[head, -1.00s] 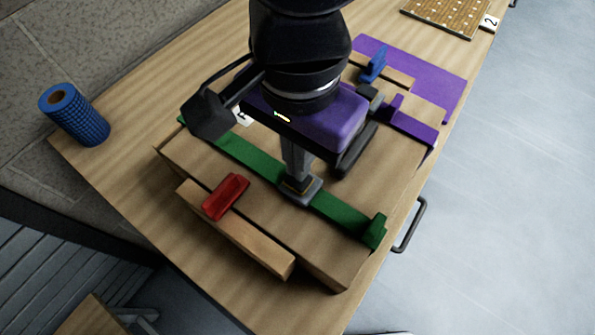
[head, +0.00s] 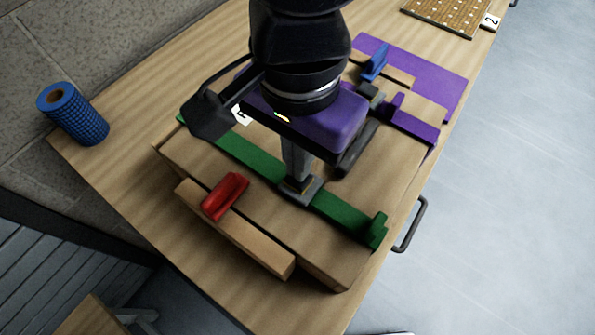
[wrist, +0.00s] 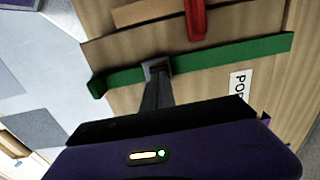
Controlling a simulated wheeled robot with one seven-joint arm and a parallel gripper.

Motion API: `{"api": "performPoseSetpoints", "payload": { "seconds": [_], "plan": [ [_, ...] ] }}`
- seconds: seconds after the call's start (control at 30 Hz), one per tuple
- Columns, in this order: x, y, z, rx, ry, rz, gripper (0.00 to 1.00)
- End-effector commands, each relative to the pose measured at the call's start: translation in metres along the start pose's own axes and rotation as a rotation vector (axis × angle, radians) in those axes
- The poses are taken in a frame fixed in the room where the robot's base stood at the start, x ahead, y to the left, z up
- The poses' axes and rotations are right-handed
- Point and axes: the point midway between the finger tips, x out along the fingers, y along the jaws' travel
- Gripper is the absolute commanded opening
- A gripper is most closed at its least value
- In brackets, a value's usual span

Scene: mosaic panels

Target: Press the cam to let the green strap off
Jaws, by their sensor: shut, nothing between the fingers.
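The green strap (head: 337,214) lies across the wooden box, with a thicker end block at the right edge. It also shows in the wrist view (wrist: 236,51). A grey cam buckle (head: 308,193) sits on the strap near its middle. My gripper (head: 298,182) is shut and points down at the buckle, its fingertips at or on it. In the wrist view the fingers (wrist: 155,78) reach the buckle and hide part of it. I cannot tell how far the cam is pressed. The strap still runs through the buckle on both sides.
A blue roll (head: 73,114) stands at the left of the table. Purple (head: 412,126) and blue (head: 375,64) pieces lie behind. A black drawer-type handle (head: 411,224) juts from the table's right edge.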

Motion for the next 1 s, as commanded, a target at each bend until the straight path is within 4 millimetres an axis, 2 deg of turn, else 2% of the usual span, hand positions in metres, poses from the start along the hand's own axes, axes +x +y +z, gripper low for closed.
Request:
{"api": "performPoseSetpoints", "payload": {
  "seconds": [1.0],
  "plan": [
    [0.018, 0.000, 0.000, 0.000, 0.000, 0.000, 0.00]
  ]
}}
